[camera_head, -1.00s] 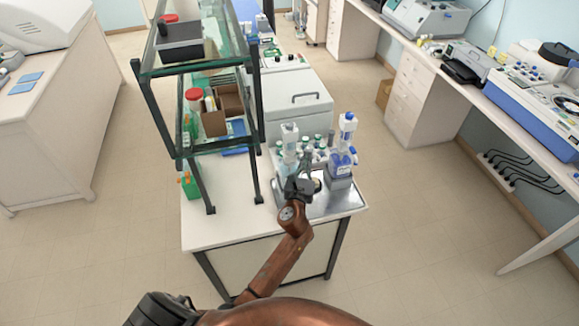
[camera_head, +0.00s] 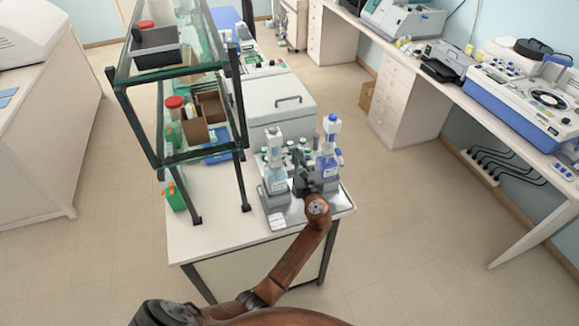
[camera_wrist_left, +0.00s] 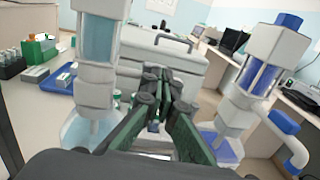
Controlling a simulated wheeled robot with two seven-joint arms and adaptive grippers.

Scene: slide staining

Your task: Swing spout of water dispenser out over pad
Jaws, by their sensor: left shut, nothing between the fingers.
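Two pump dispensers stand on a metal tray (camera_head: 290,214) at the bench's front. The left one (camera_head: 275,178) holds pale blue liquid; it is at the left in the left wrist view (camera_wrist_left: 98,40). I cannot tell the pad apart from the tray. My left gripper (camera_wrist_left: 163,85) is shut and empty, between the dispensers; its fingers are partly hidden in the head view.
Several small green-capped bottles (camera_head: 300,148) stand behind the dispensers. A white box with a handle (camera_head: 275,106) is further back. A glass-shelved rack (camera_head: 184,150) stands on the left of the bench. The floor right of the bench is clear.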

